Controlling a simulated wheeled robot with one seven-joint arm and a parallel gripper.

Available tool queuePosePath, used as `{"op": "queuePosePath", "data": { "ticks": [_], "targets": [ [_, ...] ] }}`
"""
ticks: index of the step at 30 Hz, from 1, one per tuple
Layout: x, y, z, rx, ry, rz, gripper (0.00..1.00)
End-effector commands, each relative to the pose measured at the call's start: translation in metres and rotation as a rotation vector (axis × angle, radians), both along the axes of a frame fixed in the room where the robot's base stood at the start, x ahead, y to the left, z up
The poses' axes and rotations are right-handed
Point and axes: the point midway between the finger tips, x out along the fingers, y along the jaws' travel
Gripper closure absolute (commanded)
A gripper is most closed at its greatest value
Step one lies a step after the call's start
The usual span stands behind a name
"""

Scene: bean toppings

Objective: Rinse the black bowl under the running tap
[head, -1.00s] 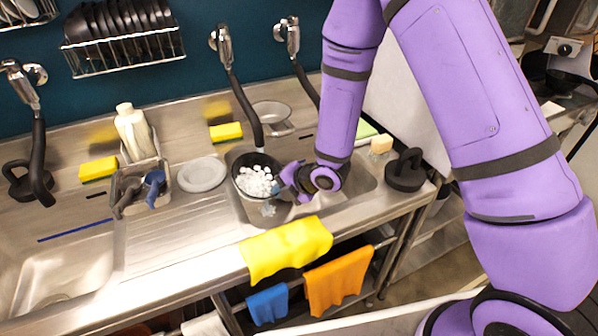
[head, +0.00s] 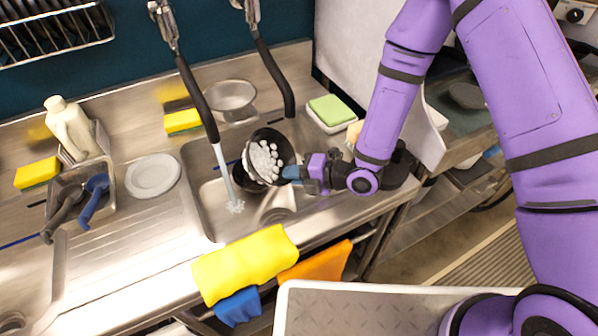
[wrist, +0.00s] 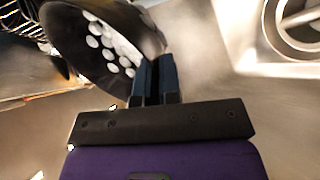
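The black bowl (head: 282,143) is tilted above the sink basin (head: 207,215), its inside with several white blobs facing left. In the wrist view the bowl (wrist: 75,60) shows white spots along its inside. My gripper (head: 291,173) is closed on the bowl's right rim; its blue fingers also show in the wrist view (wrist: 154,78). The tap's black hose (head: 197,98) hangs left of the bowl. Its water stream (head: 224,168) falls to the basin floor left of the bowl, apart from it in the head view. A dark round shape under the bowl is partly hidden.
A metal strainer bowl (head: 232,97) and a yellow sponge (head: 183,122) stand behind the sink. A white plate (head: 153,176) and a brush caddy (head: 75,190) are to the left. A yellow cloth (head: 245,263) hangs over the front edge. A second hose (head: 274,75) hangs behind.

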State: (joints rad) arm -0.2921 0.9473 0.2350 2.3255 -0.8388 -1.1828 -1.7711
Motion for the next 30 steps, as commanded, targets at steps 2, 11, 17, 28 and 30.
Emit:
{"op": "queuePosePath", "data": {
  "ticks": [2, 11, 17, 28, 30],
  "targets": [
    [0.001, 0.008, -0.004, 0.001, 0.000, 0.001, 1.00],
    [0.007, 0.034, -0.019, 0.000, 0.000, 0.001, 1.00],
    [0.011, 0.051, -0.029, 0.000, 0.000, 0.000, 1.00],
    [0.019, 0.085, -0.045, 0.000, 0.001, 0.000, 1.00],
    [0.020, 0.091, -0.047, 0.001, 0.001, 0.000, 1.00]
  ]
}}
